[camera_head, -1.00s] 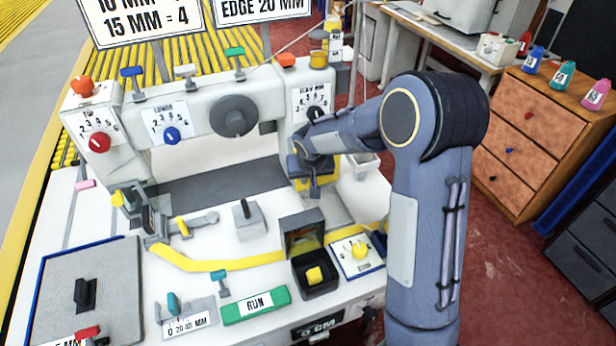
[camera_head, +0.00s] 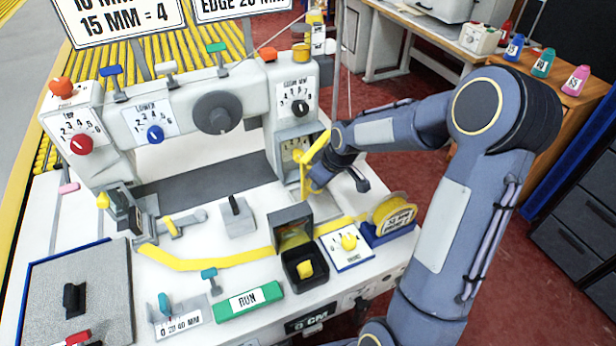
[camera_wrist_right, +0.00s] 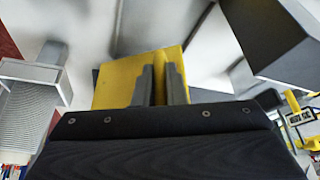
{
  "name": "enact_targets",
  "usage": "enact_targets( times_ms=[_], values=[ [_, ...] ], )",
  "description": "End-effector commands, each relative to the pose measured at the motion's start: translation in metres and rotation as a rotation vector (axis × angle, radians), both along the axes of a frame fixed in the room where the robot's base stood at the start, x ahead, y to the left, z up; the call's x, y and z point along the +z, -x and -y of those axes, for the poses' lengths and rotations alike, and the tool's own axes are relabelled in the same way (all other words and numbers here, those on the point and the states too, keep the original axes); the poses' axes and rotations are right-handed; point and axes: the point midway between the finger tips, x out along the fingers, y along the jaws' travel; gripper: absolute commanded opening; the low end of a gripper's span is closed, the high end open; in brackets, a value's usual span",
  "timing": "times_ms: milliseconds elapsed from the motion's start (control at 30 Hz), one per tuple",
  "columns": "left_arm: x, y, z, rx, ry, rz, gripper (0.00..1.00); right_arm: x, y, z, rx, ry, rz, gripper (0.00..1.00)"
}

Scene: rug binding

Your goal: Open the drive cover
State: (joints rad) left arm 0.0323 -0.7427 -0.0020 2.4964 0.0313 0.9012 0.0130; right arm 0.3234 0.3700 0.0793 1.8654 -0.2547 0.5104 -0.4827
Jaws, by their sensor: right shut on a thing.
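The yellow drive cover (camera_head: 318,158) stands swung outward from the front of the machine's right column (camera_head: 288,122). A recess with pale yellowish parts (camera_head: 294,152) shows beside it. My right gripper (camera_head: 318,181) is at the cover's lower outer side and is shut on it. In the right wrist view the yellow cover (camera_wrist_right: 115,86) sits behind and between the two close-set fingers (camera_wrist_right: 160,84). The exact grip spot is partly hidden by the wrist in the head view. My left gripper is not in view.
Below the cover stand an open black box (camera_head: 304,268) with a yellow button, a dial plate (camera_head: 346,246) and a yellow tape roll (camera_head: 394,216). A green RUN block (camera_head: 248,300) lies at the front.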

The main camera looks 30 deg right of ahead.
Motion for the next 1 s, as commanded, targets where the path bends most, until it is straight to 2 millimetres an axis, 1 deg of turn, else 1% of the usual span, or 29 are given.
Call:
enact_targets(
  times_ms=[33,200,500,733,1000],
  values=[
    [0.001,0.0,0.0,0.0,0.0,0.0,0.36,0.0,0.004,0.007,0.032,-0.003,-0.002,0.0],
    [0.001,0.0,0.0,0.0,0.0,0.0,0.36,0.0,0.014,0.023,0.196,-0.003,-0.001,0.0],
    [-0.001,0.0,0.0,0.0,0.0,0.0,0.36,0.0,0.024,0.054,0.485,-0.002,-0.001,0.0],
    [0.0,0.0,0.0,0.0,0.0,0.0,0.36,0.0,0.026,0.079,0.706,-0.001,0.0,0.0],
    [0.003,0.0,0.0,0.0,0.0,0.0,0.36,0.0,0.022,0.104,0.926,0.0,0.0,0.0]
  ],
)
